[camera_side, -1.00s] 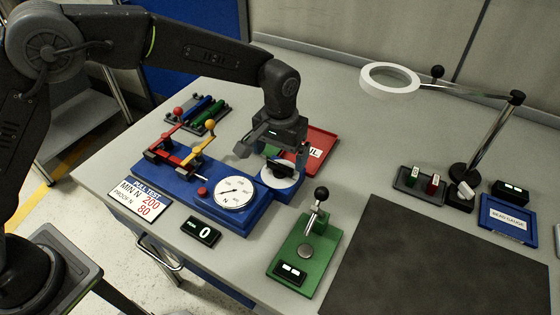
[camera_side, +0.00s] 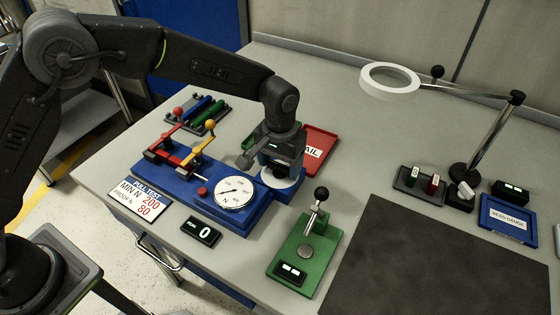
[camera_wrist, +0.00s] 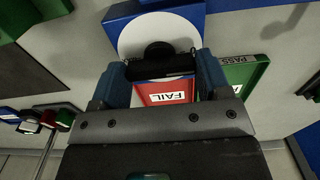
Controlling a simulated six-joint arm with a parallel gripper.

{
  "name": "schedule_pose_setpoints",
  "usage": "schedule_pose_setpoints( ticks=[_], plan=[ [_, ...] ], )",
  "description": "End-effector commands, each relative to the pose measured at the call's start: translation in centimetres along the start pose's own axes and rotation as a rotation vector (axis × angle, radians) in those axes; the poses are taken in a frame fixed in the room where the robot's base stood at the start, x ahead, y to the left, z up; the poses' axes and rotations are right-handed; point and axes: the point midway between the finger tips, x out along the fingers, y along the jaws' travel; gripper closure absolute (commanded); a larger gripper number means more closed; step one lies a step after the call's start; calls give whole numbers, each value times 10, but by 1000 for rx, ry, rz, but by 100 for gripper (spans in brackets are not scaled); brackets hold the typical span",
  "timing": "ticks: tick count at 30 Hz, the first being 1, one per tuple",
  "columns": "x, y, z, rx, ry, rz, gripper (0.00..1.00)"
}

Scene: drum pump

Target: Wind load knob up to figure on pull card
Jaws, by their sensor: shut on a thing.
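The blue pull tester (camera_side: 185,182) lies along the bench front, with a round white gauge (camera_side: 235,193) on top. Its load knob sits at the right end over a white disc (camera_side: 278,183); in the wrist view the black knob bar (camera_wrist: 160,64) lies in front of the white disc (camera_wrist: 150,30). My gripper (camera_side: 279,169) points down over the knob and is shut on it, one blue-grey finger at each end of the bar. The wrist view shows the gripper (camera_wrist: 164,75) too. The small readout (camera_side: 201,232) shows 0.
A red FAIL tray (camera_side: 318,145) lies just behind my gripper; a green PASS tray (camera_wrist: 240,75) shows beside it. A green press (camera_side: 305,252) with a black ball lever stands to the right. Red and yellow levers (camera_side: 190,150) rise at the tester's left. The dark mat (camera_side: 435,260) is clear.

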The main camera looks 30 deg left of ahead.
Motion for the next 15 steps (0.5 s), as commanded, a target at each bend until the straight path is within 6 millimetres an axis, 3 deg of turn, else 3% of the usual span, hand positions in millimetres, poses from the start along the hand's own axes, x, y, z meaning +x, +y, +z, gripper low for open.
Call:
schedule_pose_setpoints(
  ticks=[3, 8, 15],
  plan=[
    [0, 0, 0, 0, 0, -1, 53],
    [0, 0, 0, 35, 0, -1, 53],
    [0, 0, 0, 253, -1, 0, 53]
  ],
)
